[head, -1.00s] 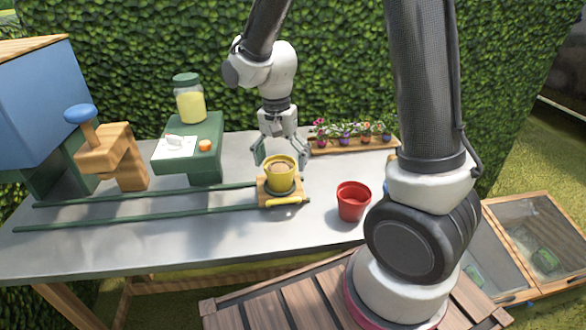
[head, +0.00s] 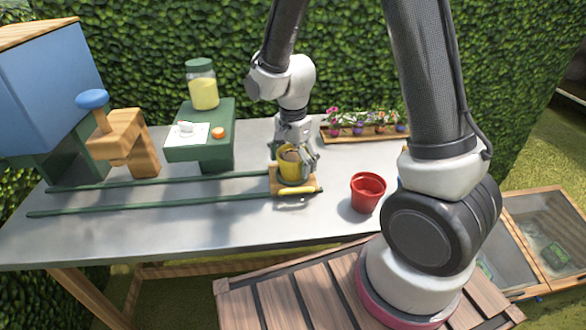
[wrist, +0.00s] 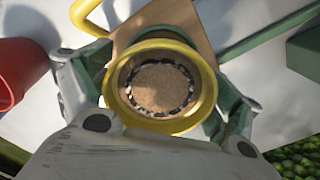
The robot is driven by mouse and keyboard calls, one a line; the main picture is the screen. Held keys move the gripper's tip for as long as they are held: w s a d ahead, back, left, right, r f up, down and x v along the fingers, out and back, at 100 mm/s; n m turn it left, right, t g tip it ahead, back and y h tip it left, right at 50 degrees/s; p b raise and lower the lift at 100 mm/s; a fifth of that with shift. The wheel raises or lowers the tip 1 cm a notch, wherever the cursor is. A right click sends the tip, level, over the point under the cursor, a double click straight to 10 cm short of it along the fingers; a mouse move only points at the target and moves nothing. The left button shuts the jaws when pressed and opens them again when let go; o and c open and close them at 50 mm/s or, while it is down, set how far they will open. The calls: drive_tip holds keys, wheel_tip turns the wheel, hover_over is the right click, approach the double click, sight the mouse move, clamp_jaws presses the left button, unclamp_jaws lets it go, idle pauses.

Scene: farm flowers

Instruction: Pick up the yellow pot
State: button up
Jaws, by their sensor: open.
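The yellow pot (head: 289,164) sits on a small wooden carriage (head: 278,189) at the right end of the green rails. It holds brown soil with a dark and pale speckled ring, clear in the wrist view (wrist: 205,92). My gripper (head: 296,161) is lowered around the pot, and its fingers are open, one on each side in the wrist view. Whether the fingers touch the pot I cannot tell. The pot's lower part is partly hidden by the fingers and the carriage's yellow handle (head: 298,190).
A red pot (head: 367,193) stands right of the carriage. A planter of flowers (head: 364,130) is behind, near the hedge. Left are a green stand (head: 200,150) with a jar (head: 202,88) and a wooden press (head: 122,148) with a blue knob. The table front is clear.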

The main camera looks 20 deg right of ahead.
drive_tip(key=shift+f, duration=0.6)
drive_tip(key=c, duration=1.1)
